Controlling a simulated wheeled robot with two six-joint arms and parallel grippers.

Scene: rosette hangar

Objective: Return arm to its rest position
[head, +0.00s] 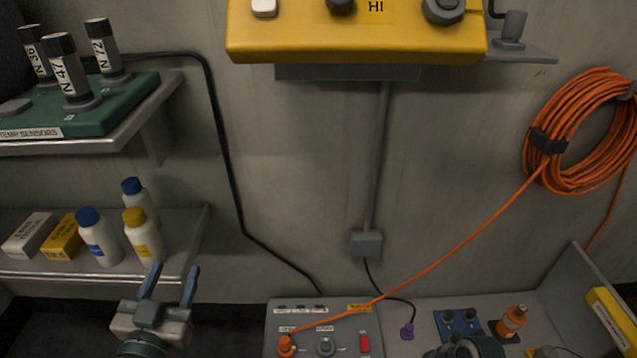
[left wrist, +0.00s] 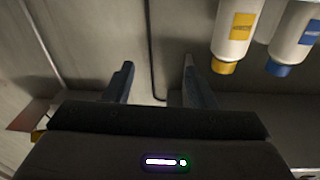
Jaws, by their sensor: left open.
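My left gripper (head: 173,270) is in the lower left of the head view, in front of the lower wall shelf's right end. Its two blue fingers point up and stand apart with nothing between them. In the left wrist view the fingers (left wrist: 158,65) are also spread and empty. The fingers are near the yellow-capped bottle (head: 142,236) in the head view; the left wrist view shows a gap between them and this bottle (left wrist: 236,35). My right gripper's fingers do not show.
The lower shelf (head: 190,228) also holds blue-capped bottles (head: 97,238) and small boxes. A green sensor rack (head: 130,98) sits above. A yellow box (head: 350,38) hangs top centre. An orange cable (head: 450,255) runs from a wall coil to the bench panel (head: 310,315).

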